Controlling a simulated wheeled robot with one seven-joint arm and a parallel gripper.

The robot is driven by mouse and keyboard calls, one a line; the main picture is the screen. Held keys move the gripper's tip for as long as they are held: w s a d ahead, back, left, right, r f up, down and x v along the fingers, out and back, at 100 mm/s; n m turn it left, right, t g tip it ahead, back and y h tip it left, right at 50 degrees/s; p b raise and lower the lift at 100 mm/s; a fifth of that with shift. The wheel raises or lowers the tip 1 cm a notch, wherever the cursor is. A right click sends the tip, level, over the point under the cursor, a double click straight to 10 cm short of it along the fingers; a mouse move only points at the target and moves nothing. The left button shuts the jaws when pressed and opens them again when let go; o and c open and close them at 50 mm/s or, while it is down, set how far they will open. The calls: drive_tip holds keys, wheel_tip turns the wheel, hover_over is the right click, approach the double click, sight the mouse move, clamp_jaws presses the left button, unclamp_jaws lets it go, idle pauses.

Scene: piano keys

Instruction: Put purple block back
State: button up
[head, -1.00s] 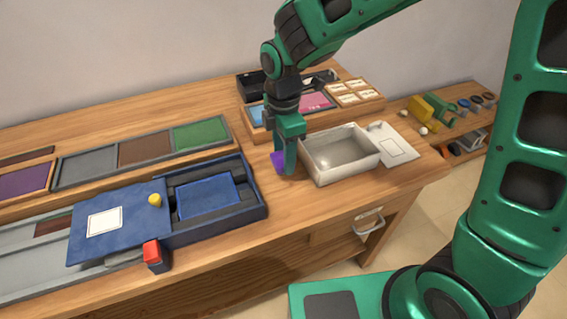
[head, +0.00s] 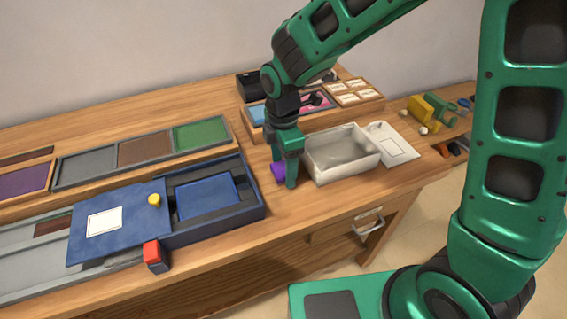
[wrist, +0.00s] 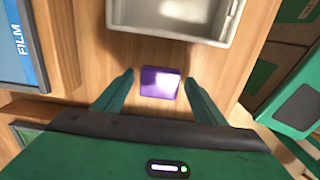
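The purple block (wrist: 160,83) lies on the wooden tabletop. In the head view the purple block (head: 277,171) is partly hidden by my gripper (head: 284,178). In the wrist view my gripper (wrist: 160,84) is open, with one finger on each side of the block. Gaps show between the block and both fingers. The purple panel (head: 22,181) sits in a wooden frame at the far left of the head view.
A pale empty tray (head: 318,170) stands close to the right of the block, with a white card (head: 394,146) beyond it. A blue box (head: 250,209) with a blue lid (head: 92,246) lies to the left. A red-topped block (head: 152,254) stands at the front edge.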

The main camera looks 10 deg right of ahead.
sight(284, 168)
wheel_tip(284, 168, up, 12)
idle(0.6)
drive_tip(key=shift+r, duration=0.15)
drive_tip(key=s+d+r+m, duration=0.1)
drive_tip(key=s+d+m, duration=0.2)
drive_tip(key=d+m, duration=0.65)
drive_tip(key=s+d+r+m, duration=0.2)
drive_tip(key=d+m, duration=0.2)
drive_tip(key=d, duration=1)
drive_tip(key=s+d+f+m, duration=0.2)
drive_tip(key=s+d+m, duration=0.9)
drive_tip(key=s+m, duration=0.3)
drive_tip(key=shift+s+d+f, duration=0.2)
drive_tip(key=shift+s+d, duration=0.1)
drive_tip(key=shift+s, duration=0.7)
